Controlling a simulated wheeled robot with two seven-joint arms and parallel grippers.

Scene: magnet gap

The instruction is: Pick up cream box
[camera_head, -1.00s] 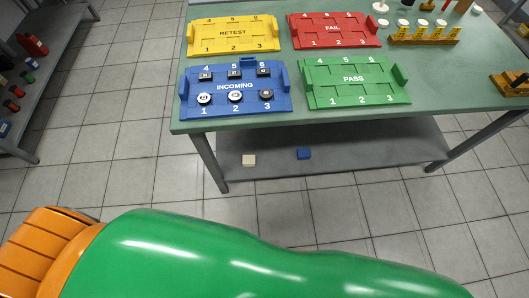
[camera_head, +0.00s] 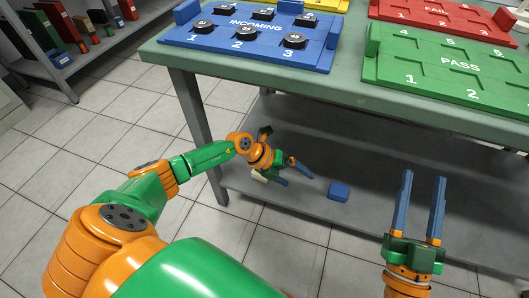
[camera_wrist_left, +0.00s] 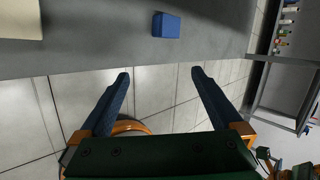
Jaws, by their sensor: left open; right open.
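The cream box (camera_head: 259,176) lies on the grey lower shelf, mostly hidden behind my left gripper in the head view. In the left wrist view the cream box (camera_wrist_left: 18,18) is cut off at the top left corner. My left gripper (camera_head: 298,177) is open and empty, beside the box at the shelf's front. In the left wrist view its fingers (camera_wrist_left: 160,73) point toward the shelf edge, with the box ahead and to the left, apart from them. My right gripper (camera_head: 423,176) is open and empty, pointing up in the picture in front of the table.
A blue box (camera_head: 339,191) lies on the lower shelf (camera_head: 290,215), right of my left gripper. The green tabletop (camera_head: 350,86) with trays overhangs it. A table leg (camera_head: 201,130) stands left of the cream box. A rack (camera_head: 88,50) stands far left. The floor in front is clear.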

